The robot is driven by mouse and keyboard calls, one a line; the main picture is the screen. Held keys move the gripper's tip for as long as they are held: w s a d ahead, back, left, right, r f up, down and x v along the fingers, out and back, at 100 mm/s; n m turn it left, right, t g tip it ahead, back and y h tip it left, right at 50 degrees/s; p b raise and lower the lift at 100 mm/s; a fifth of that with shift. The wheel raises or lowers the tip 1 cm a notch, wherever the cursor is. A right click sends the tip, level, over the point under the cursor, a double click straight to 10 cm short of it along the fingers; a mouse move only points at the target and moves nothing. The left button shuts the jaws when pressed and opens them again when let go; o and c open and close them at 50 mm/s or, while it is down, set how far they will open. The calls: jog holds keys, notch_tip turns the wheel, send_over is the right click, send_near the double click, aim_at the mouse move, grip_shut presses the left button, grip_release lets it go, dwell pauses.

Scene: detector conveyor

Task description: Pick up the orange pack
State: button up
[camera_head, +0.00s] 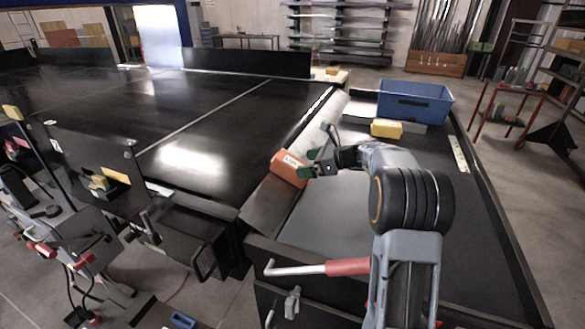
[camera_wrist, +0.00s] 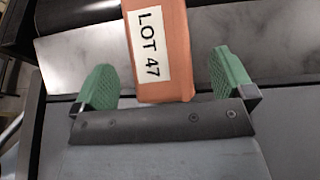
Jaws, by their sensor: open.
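The orange pack (camera_head: 288,169) lies on the sloped metal strip between the black conveyor and the dark table. It has a white label. In the wrist view the orange pack (camera_wrist: 158,50) shows the label "LOT 47", and its near end reaches between the green fingertips. My gripper (camera_head: 311,164) is at the pack's right end. In the wrist view my gripper (camera_wrist: 165,82) is open, with a finger on each side of the pack and visible gaps to both. The pack's far end is cut off in the wrist view.
A yellow pack (camera_head: 386,128) lies on the table in front of a blue bin (camera_head: 415,102) at the back. A red-handled lever (camera_head: 347,267) is at the table's near edge. The wide black conveyor (camera_head: 190,120) lies to the left. The table's right side is largely clear.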

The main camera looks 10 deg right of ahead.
aim_at(299, 164)
jog(key=shift+p+x, duration=0.6)
jog(key=shift+x, duration=1.55)
jog(key=shift+c, duration=0.5)
jog(key=c, duration=1)
jog(key=shift+c, duration=0.5)
jog(key=shift+r, duration=0.1)
